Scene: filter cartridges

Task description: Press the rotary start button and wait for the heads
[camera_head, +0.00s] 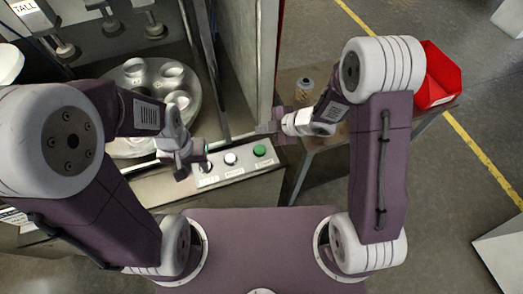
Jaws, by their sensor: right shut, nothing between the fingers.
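A control panel (215,178) runs along the front of the machine with a green button (260,150), a white button (231,159) and a dark control (206,166). Their labels are too small to read. The round rotary plate (196,92) with several cups stands behind the panel, and heads (155,29) hang above it. My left gripper (190,160) is at the panel's left end, beside the dark control; its opening is unclear. My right gripper (268,128) is shut and empty, just behind the green button and apart from it.
A side table (325,158) on the right holds a small jar (305,90) and a red bin (438,75). A vertical frame post (266,60) stands close to my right gripper. The floor at the far right is mostly clear.

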